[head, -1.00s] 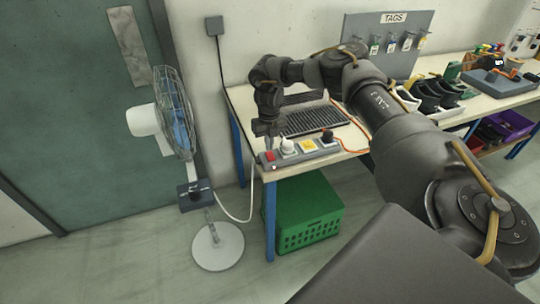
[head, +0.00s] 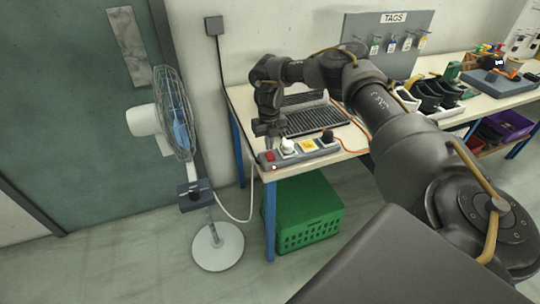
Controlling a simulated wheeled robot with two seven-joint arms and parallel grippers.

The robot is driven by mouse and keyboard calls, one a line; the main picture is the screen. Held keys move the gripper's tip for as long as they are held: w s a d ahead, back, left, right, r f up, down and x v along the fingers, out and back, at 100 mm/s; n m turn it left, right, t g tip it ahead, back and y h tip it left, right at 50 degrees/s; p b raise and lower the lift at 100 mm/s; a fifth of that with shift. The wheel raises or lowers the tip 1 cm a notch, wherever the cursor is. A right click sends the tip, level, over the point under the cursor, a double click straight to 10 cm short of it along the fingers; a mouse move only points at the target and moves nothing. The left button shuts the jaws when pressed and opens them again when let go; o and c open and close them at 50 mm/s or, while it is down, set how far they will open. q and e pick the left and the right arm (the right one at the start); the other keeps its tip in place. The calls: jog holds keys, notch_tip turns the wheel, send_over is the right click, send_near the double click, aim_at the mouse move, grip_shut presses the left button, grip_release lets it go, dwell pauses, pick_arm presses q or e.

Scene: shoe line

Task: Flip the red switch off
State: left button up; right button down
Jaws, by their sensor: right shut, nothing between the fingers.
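The red switch (head: 269,156) sits at the left end of a grey power strip (head: 324,151) on the near left corner of the table. Whether it is on or off is too small to tell. My right gripper (head: 268,140) points down just above and behind the switch. It is shut and empty; a small gap seems to lie between its tips and the switch. A white plug (head: 287,146), a yellow part (head: 308,145) and a dark plug (head: 327,136) sit along the strip. My left gripper is not in view.
A fan (head: 176,115) stands left of the table (head: 352,154). A green crate (head: 308,212) is under it. A tag board (head: 388,42) and shoes (head: 432,92) are farther right. An orange cable crosses the tabletop.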

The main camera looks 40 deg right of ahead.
aim_at(269, 153)
jog(key=shift+f+b, duration=0.6)
jog(key=shift+f, duration=0.7)
dwell(1.0)
jog(key=shift+r, duration=0.2)
notch_tip(269, 153, up, 7)
jog(key=p, duration=0.6)
jog(key=shift+f, duration=0.1)
jog(key=shift+f, duration=0.1)
